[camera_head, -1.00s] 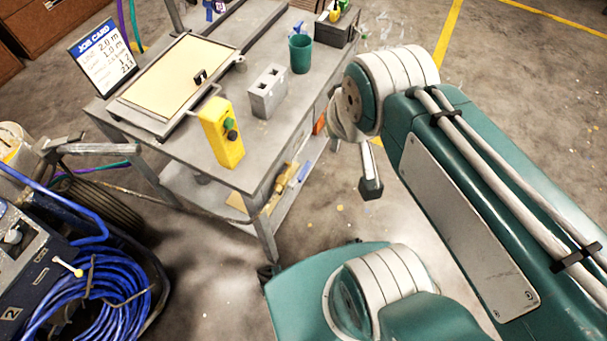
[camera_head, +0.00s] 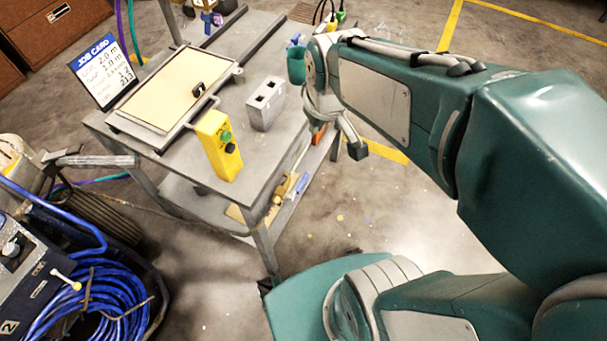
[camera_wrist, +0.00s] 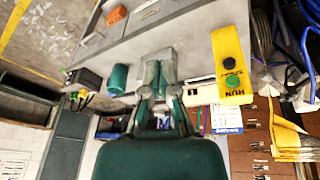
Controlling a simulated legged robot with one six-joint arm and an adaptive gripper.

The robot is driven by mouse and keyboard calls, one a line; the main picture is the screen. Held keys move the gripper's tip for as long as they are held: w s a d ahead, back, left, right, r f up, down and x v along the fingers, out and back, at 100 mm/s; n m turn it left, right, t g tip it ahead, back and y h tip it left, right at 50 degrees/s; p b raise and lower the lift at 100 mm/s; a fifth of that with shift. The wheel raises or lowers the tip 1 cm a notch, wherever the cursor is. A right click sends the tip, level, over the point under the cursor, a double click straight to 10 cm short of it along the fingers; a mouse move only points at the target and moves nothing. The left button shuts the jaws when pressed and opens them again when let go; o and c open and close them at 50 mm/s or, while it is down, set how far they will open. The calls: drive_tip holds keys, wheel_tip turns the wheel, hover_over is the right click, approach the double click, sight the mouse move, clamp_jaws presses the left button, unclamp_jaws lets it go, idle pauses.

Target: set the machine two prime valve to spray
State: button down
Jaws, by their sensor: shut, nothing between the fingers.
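Machine two, a dark-blue unit (camera_head: 38,296) marked "2", stands at the lower left of the head view, partly cut off by the frame edge. A small lever with a pale yellow tip (camera_head: 67,280) sticks out from its side and looks like the prime valve; its setting cannot be read. My gripper (camera_wrist: 159,66) is shut and empty in the wrist view, pointing over the grey cart. My arm hides most of it in the head view.
Blue hose (camera_head: 103,303) is coiled beside the machine.

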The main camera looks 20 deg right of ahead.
drive_tip(key=w+f+n+g, duration=0.2)
drive_tip(key=w+f+n, duration=0.1)
drive_tip(key=w+f, duration=0.4)
drive_tip(key=n+g, duration=0.1)
drive_tip(key=n, duration=0.2)
hover_over(303, 180)
wheel_tip(303, 180, down, 11)
wheel_tip(303, 180, down, 14)
drive_tip(key=shift+r, duration=0.1)
